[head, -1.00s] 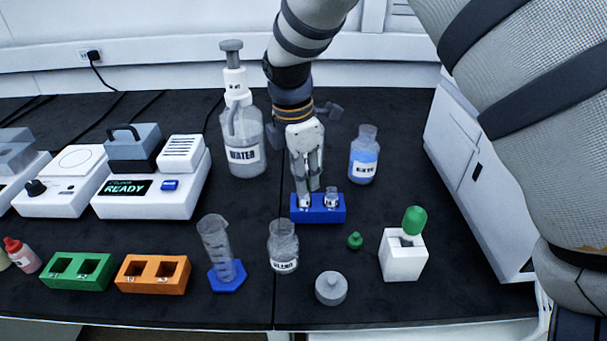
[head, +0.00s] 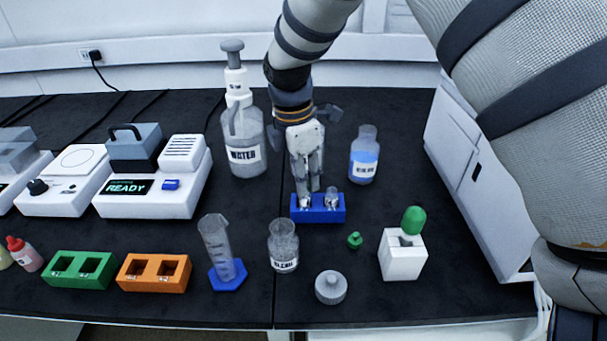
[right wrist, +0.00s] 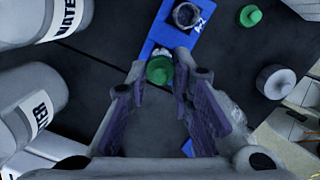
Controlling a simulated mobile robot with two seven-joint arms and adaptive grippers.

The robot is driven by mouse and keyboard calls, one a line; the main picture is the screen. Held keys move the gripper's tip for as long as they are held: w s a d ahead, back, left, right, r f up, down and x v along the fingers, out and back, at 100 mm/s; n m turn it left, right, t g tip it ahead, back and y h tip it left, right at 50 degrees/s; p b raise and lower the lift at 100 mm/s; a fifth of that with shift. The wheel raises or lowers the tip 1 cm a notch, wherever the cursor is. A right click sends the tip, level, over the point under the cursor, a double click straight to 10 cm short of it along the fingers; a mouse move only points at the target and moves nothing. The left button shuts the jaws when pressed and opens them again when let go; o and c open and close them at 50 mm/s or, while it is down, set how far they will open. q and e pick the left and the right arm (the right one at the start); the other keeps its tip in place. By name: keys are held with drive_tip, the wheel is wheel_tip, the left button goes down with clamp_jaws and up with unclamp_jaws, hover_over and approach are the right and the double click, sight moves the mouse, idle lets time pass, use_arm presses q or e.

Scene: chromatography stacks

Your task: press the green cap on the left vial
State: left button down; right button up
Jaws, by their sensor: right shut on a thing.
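A small blue rack (head: 325,215) stands in the middle of the bench and holds two small clear vials. The right vial (head: 332,196) is open-topped, and it also shows in the right wrist view (right wrist: 186,14). The left vial (head: 305,203) is partly covered by my right gripper (head: 310,189). In the right wrist view a green cap (right wrist: 160,70) sits between the fingertips of my right gripper (right wrist: 162,78), over the left slot. The gripper is shut on this cap. Whether the cap is seated on the vial cannot be told. My left gripper is not in view.
A second green cap (head: 355,240) lies right of the rack, near a white block (head: 402,262) with a green-topped tool. A water bottle (head: 245,150), a blue-liquid bottle (head: 363,160), a clear jar (head: 283,248) and a grey lid (head: 331,287) stand around the rack.

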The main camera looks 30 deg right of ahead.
drive_tip(key=shift+f, duration=0.1)
idle(0.8)
drive_tip(key=o, duration=0.8)
drive_tip(key=shift+o, duration=0.7)
drive_tip(key=o, duration=0.4)
drive_tip(key=shift+r+p, duration=0.3)
drive_tip(key=shift+r, duration=3.2)
drive_tip(key=shift+c, duration=0.7)
